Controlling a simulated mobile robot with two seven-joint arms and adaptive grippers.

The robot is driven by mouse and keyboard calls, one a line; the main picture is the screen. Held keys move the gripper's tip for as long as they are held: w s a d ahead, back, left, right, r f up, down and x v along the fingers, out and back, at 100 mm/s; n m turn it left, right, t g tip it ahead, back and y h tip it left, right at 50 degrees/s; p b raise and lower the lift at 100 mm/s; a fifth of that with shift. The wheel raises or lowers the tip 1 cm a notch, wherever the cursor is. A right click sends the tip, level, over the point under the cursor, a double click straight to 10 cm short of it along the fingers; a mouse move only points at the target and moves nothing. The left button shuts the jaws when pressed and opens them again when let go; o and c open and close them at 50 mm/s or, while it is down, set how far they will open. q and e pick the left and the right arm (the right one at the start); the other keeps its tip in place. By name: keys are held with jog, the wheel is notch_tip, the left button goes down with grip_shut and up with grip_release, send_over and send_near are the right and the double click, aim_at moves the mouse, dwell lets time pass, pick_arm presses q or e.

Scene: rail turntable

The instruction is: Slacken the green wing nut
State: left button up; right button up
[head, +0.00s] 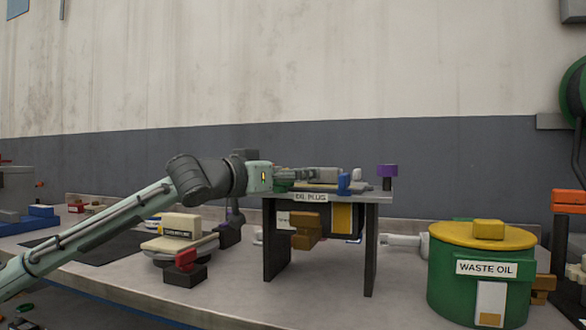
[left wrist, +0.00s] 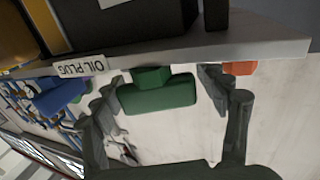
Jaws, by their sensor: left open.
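The green wing nut (left wrist: 158,95) shows in the left wrist view, below the edge of the stand's plate in the picture and close to the OIL PLUG label. My left gripper (left wrist: 168,112) is open, with one finger on each side of the wing nut. Gaps show between the fingers and the nut, so no grip is seen. My right gripper is not in view.
The stand (head: 371,245) has a flat top with a blue piece (head: 344,184) and a purple piece (head: 387,171) to the right. A green waste oil drum (head: 447,285) stands at right. A turntable with a cream block (head: 182,224) is at left.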

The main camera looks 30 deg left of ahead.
pick_arm(q)
jog(key=shift+w, duration=0.25)
jog(key=c, duration=1.3)
jog(key=shift+c, duration=0.6)
